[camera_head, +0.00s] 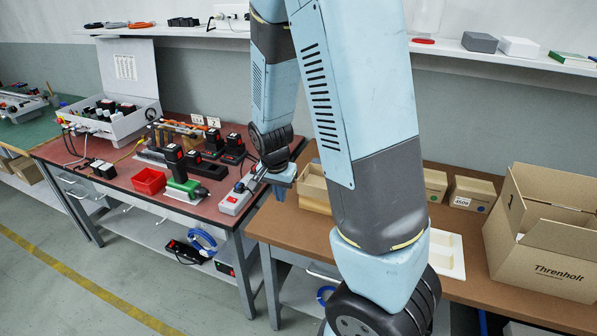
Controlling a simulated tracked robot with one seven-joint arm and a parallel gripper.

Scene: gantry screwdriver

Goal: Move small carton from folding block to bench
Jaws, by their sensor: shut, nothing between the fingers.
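Two small closed cartons sit on the brown bench (465,168) at the back right: one (435,184) is partly behind my arm, and the other (473,193) bears a white label. A tan, open, box-like piece (312,188) stands at the bench's left end, partly hidden by my arm. I cannot tell whether it is the folding block, a carton, or one on the other. My gripper (246,185) is shut and empty, left of that piece, over the right edge of the red-topped bench. Its fingertips are small and hard to make out.
A large open carton (545,262) marked Threnholt stands at the right. A white tray (447,252) lies beside my arm. The red-topped bench (120,180) holds a red bin (149,181), power tools and a grey box with a red button (235,202). A shelf (500,58) runs along the wall.

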